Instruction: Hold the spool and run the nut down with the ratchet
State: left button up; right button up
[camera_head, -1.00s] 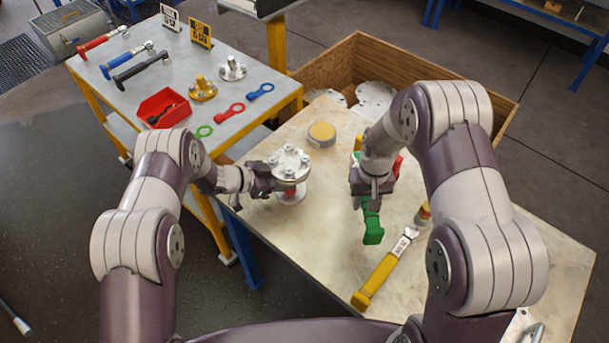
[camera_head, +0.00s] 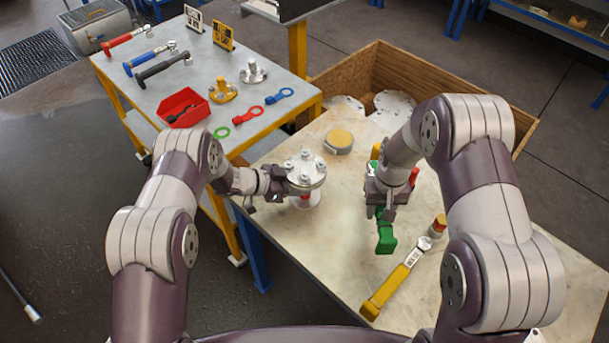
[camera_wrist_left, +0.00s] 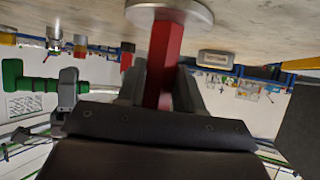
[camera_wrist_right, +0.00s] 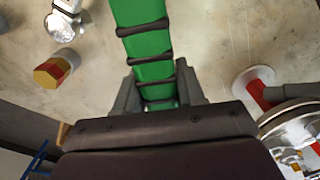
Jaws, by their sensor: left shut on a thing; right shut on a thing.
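The spool has a silver top flange (camera_head: 305,168) with several bolts and stands upright on the table by its left edge. My left gripper (camera_head: 278,183) is shut on its red neck (camera_wrist_left: 163,60), just below the top flange; the lower flange (camera_wrist_left: 170,12) shows beyond it in the left wrist view. My right gripper (camera_head: 383,205) is shut on the green ratchet (camera_head: 387,238), to the right of the spool and apart from it. The green handle (camera_wrist_right: 145,40) fills the jaws in the right wrist view; its head is hidden. I cannot single out the nut.
A yellow wrench (camera_head: 393,290) and a red-and-yellow socket (camera_head: 439,225) lie at right on the table. A round yellow-topped tin (camera_head: 339,140) stands behind the spool. A wooden crate (camera_head: 460,110) is at the back. The side bench holds a red bin (camera_head: 184,108) and tools.

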pick_arm(q)
jog(key=shift+s+f, duration=0.1)
jog(key=shift+f, duration=0.05)
dwell(0.3)
pick_arm(e)
jog(key=s+a+r+n, duration=0.1)
jog(key=a+r+n, duration=0.8)
jog(key=r, duration=0.4)
jog(key=shift+a+f, duration=0.1)
jog(key=shift+f, duration=2.35)
jog(key=shift+f, duration=0.1)
notch_tip(320, 180, down, 2)
jog(key=shift+f, duration=0.1)
